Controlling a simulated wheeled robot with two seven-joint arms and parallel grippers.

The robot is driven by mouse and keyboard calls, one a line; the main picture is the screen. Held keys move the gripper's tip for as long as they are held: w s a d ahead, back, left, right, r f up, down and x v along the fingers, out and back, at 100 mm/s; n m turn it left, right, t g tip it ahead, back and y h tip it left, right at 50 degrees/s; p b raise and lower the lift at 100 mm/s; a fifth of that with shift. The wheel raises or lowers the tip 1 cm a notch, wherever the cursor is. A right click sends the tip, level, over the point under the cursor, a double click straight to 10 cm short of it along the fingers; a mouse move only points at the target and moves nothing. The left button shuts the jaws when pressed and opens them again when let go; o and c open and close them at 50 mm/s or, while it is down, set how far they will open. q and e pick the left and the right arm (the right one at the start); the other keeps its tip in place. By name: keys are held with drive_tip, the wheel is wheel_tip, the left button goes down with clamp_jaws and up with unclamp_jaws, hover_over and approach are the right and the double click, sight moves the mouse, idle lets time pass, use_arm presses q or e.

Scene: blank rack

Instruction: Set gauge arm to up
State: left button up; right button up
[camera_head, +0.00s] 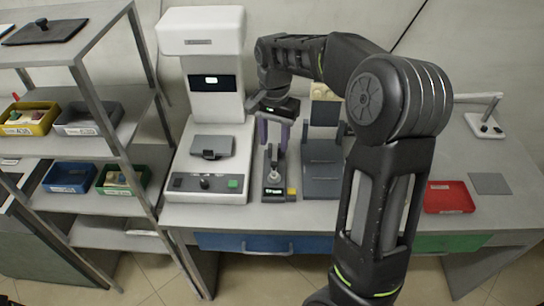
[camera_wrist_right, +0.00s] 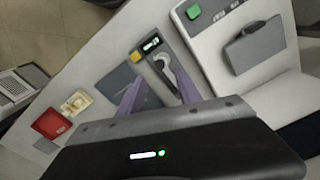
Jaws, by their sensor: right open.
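The gauge (camera_head: 268,190) is a narrow dark stand on the bench with a small lit display and a yellow button (camera_head: 292,193) at its front. A pale round piece sits on it behind the display. The gauge also shows in the wrist view (camera_wrist_right: 150,44), with a light curved part behind the display. My right gripper (camera_head: 273,146) is open, its two purple fingers apart above the rear of the gauge. In the wrist view the fingers (camera_wrist_right: 158,82) stand either side of the gauge's line; contact cannot be told. The arm's position is partly hidden by my gripper. My left gripper is not in view.
A white machine (camera_head: 214,142) stands close left of the gauge. A dark grey fixture (camera_head: 322,180) stands close right. A red tray (camera_head: 449,197) and a grey plate (camera_head: 490,183) lie farther right. A shelf rack (camera_head: 105,146) with bins is at left.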

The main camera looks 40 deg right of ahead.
sight(274, 163)
wheel_tip(274, 163, down, 8)
drive_tip(key=shift+r+p, duration=0.2)
drive_tip(key=shift+p, duration=0.35)
clamp_jaws()
idle(1.3)
